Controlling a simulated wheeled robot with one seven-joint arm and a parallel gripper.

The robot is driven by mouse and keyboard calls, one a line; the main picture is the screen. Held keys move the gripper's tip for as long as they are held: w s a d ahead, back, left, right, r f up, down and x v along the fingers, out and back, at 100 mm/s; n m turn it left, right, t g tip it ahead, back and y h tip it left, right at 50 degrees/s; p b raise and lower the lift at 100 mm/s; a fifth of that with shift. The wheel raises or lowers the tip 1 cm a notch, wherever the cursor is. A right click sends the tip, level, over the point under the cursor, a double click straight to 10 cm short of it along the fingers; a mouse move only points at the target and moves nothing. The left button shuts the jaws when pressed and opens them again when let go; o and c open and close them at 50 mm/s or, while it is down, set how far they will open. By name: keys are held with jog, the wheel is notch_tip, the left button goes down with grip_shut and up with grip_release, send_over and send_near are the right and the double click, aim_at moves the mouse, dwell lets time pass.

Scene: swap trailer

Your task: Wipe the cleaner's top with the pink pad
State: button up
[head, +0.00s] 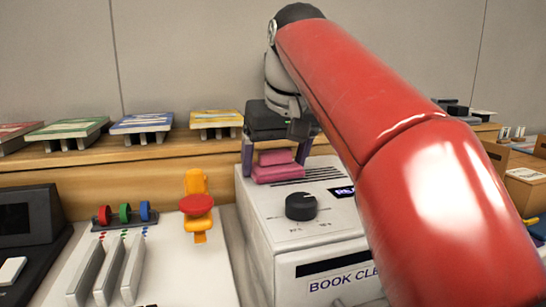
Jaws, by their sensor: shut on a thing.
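The book cleaner (328,225) is a white box with a black knob (300,206), dark slots on its top and "BOOK CLE" lettered on its front. The pink pad (278,172) is a stepped block at the back left of the cleaner's top. My gripper (278,160) points down over that corner and is shut on the pad's narrower upper part. The pad's underside is at or just above the top; I cannot tell whether it touches. My red arm hides the cleaner's right side.
A wooden shelf (120,166) behind bears red, green, blue and yellow-topped stands. Left of the cleaner are a yellow holder with a red disc (197,204), coloured rings (125,213), grey upright dividers (107,272) and a black device (30,235). More items stand at the right.

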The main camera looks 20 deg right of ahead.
aim_at(280, 174)
jog(key=shift+s+f+b, duration=0.1)
jog(key=shift+s+b, duration=0.35)
jog(key=shift+s, duration=1.5)
jog(key=shift+w, duration=0.1)
jog(key=shift+w+r+p, duration=0.15)
jog(key=shift+w+p, duration=0.55)
jog(key=shift+w, duration=0.1)
jog(key=shift+w+r+p, duration=0.1)
jog(key=shift+w+p, duration=0.55)
jog(key=shift+w, duration=0.15)
jog(key=shift+w+f+p, duration=0.1)
jog(key=shift+w+p, duration=0.95)
jog(key=shift+w, duration=0.8)
jog(key=shift+w+f, duration=0.15)
jog(key=shift+w, duration=0.35)
jog(key=shift+r, duration=3)
